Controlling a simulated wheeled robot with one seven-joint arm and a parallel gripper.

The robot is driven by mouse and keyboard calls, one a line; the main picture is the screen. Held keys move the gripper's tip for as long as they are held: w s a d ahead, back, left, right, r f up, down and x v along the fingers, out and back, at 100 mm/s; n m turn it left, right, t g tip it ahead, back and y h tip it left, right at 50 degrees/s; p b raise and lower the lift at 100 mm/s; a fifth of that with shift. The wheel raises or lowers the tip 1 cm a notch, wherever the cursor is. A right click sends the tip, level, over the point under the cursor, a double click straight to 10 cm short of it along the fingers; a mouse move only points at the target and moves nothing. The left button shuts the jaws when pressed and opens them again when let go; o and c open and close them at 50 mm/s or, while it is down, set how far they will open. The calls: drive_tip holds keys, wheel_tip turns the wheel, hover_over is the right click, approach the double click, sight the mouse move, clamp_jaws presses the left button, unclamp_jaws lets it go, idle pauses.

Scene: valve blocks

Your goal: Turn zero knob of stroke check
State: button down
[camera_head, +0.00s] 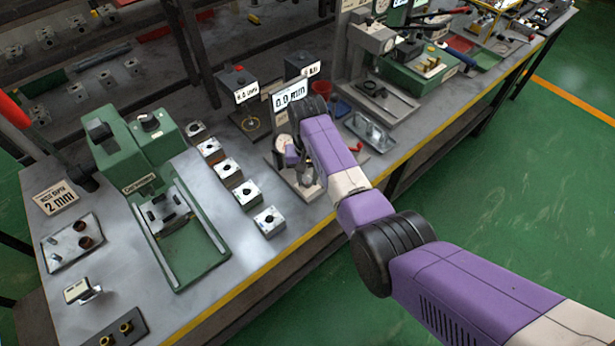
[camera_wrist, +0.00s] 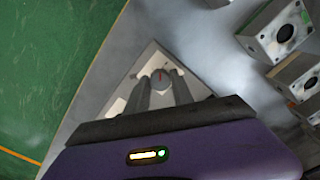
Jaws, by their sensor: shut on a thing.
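The stroke check stands near the front edge of the bench, with a pale base (camera_head: 312,191) and a round dial (camera_head: 283,143). My arm covers much of it in the head view. In the wrist view its plate (camera_wrist: 198,88) lies under my gripper (camera_wrist: 161,84). The zero knob (camera_wrist: 160,74) is a small grey round knob with a red mark. It sits between my two dark fingers, which are shut on it. In the head view my gripper (camera_head: 306,172) points down at the stand, and the knob is not clearly visible there.
Several metal valve blocks (camera_head: 246,194) stand in a row to the left; some show close by in the wrist view (camera_wrist: 278,32). A green machine (camera_head: 155,150) stands further left. A clear tray (camera_head: 370,131) and a red-handled item (camera_head: 357,147) lie to the right.

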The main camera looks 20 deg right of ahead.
sight(308, 181)
drive_tip(key=c, duration=1.1)
unclamp_jaws()
wheel_tip(308, 181, up, 8)
drive_tip(key=shift+f+b, duration=0.1)
drive_tip(key=shift+b, duration=0.25)
